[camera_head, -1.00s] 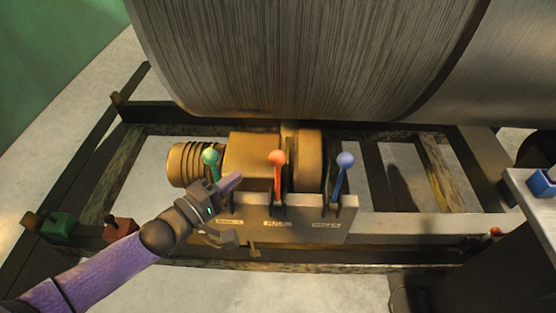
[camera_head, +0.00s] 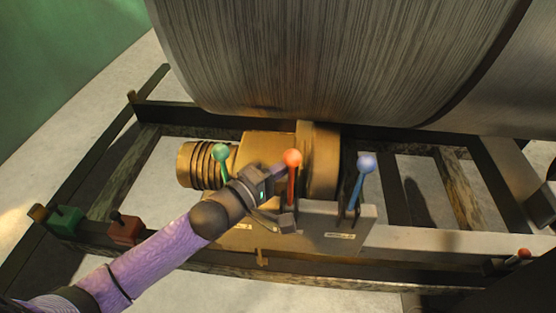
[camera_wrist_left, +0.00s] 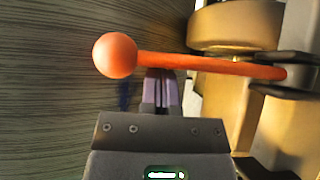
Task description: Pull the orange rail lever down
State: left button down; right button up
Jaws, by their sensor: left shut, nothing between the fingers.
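The orange rail lever (camera_head: 291,178) stands upright in the middle of three levers, with a round orange knob on top. In the left wrist view the orange lever (camera_wrist_left: 205,66) lies across the picture, its knob at the left and its base slot at the right. My left gripper (camera_head: 278,171) is at the lever's left side, just below the knob. Its purple fingers (camera_wrist_left: 161,88) are shut and empty, their tips at or just behind the lever shaft. I cannot tell whether they touch it. My right gripper is not in view.
A green lever (camera_head: 221,158) stands to the left and a blue lever (camera_head: 362,182) to the right, both on the same labelled box (camera_head: 345,225). A large ribbed drum (camera_head: 330,60) looms behind. Green (camera_head: 64,221) and red (camera_head: 124,229) blocks sit on the frame at left.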

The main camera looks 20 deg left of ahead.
pick_arm(q)
jog(key=shift+s, duration=0.1)
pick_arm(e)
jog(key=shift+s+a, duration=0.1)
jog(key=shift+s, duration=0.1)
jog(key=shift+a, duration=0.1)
pick_arm(q)
jog(key=s+d+f+m+t+h+b, duration=0.2)
jog(key=s+f+m+t+h+b, duration=0.1)
jog(key=s+m+h+b, duration=0.5)
jog(key=s+f+m, duration=0.1)
jog(key=m, duration=0.1)
jog(key=shift+s+d+f+m+t, duration=0.3)
jog(key=shift+s+d, duration=0.05)
jog(key=shift+d, duration=0.05)
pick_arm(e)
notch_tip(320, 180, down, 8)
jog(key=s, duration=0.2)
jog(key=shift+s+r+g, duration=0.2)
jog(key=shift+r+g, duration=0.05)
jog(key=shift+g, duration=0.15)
pick_arm(q)
jog(key=shift+s, duration=0.1)
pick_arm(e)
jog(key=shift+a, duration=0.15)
